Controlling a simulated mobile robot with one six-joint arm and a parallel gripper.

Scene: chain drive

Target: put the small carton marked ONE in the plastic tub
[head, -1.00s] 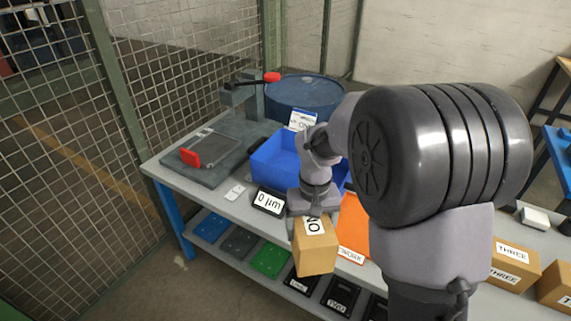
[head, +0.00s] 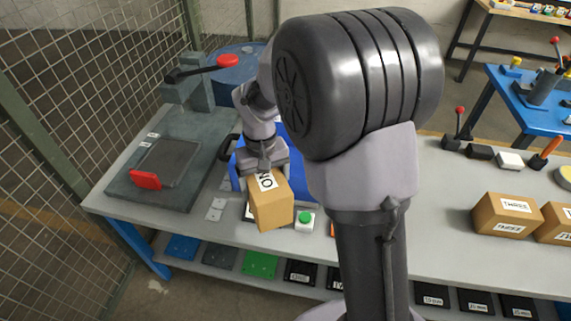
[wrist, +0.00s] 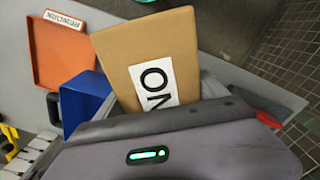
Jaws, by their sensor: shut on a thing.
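The small carton marked ONE (head: 270,203) is a brown box held by my gripper (head: 266,170), which is shut on it. It hangs slightly tilted; it also shows in the wrist view (wrist: 147,52). The plastic tub is a blue open bin (head: 238,171) on the bench, just behind the carton and my gripper and largely hidden by my arm in the head view. Part of the tub shows beside the carton in the wrist view (wrist: 86,102). The carton appears in front of the tub, not inside it; its height above the bench is hard to tell.
A green button box (head: 305,220) is right of the carton. A grey plate with a red-handled clamp (head: 146,180) lies left, and a red-tipped lever (head: 228,61) stands behind. An orange tray (wrist: 60,50) shows in the wrist view.

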